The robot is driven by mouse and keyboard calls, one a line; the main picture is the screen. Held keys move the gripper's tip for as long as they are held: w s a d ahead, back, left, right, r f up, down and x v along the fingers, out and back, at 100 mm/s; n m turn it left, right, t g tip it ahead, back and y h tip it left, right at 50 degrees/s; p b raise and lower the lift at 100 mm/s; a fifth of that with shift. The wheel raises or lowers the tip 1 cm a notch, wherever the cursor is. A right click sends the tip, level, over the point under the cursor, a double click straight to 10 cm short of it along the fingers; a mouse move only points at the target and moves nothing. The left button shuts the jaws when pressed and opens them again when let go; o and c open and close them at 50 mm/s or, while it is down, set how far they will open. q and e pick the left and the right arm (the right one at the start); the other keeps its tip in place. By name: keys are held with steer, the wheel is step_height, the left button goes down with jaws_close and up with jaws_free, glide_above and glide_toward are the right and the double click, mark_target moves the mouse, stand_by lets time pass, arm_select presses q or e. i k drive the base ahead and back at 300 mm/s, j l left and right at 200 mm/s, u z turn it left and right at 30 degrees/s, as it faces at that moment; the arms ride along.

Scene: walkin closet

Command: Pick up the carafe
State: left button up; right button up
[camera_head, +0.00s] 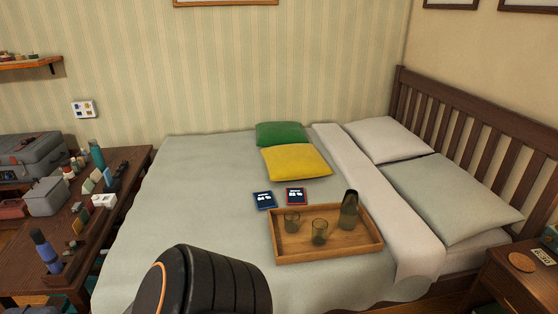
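The carafe (349,210) is a dark greenish glass vessel with a narrow neck. It stands upright at the right part of a wooden tray (340,251) on the bed. Two greenish glasses stand in the same tray: one at the left (292,221) and one near the middle (319,232). Neither of my grippers shows in the head view. A black rounded part at the bottom, left of the tray, looks like one of my arm links.
The bed (190,200) carries green (281,134) and yellow (296,161) cushions, and two small dark booklets (264,201) behind the tray. A cluttered table (88,235) stands left, a nightstand (515,276) right. The slatted headboard (480,135) bounds the bed's right side.

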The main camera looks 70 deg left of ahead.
mark_target(350, 207)
steer(key=u, duration=2.1)
